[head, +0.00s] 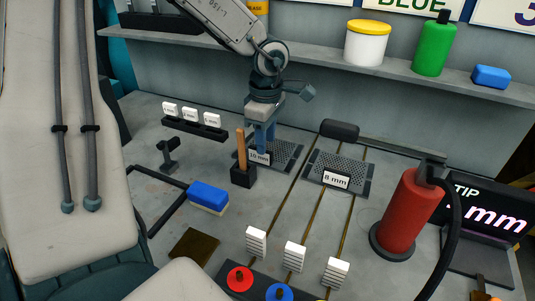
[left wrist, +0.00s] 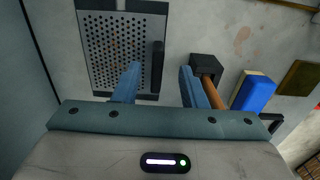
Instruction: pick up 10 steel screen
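The 10 mm steel screen (head: 284,155) is a grey perforated plate lying flat on the bench, with a white "10 mm" label (head: 259,157) at its near side. My left gripper (head: 264,144) points down over the label side and partly hides the screen. In the left wrist view the screen (left wrist: 108,45) shows with a dark upright bar (left wrist: 157,62) along its right side. The left gripper's blue fingers (left wrist: 160,78) are apart, with the bar's lower end close to the gap between them. Whether they touch it I cannot tell. My right gripper is not in view.
A wooden-handled tool in a black block (head: 243,177) stands close beside the left gripper. The 8 mm screen (head: 352,170) lies to the right. A blue-and-white sponge (head: 208,195) and a red cylinder (head: 402,213) stand on the bench. A shelf (head: 330,55) runs behind.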

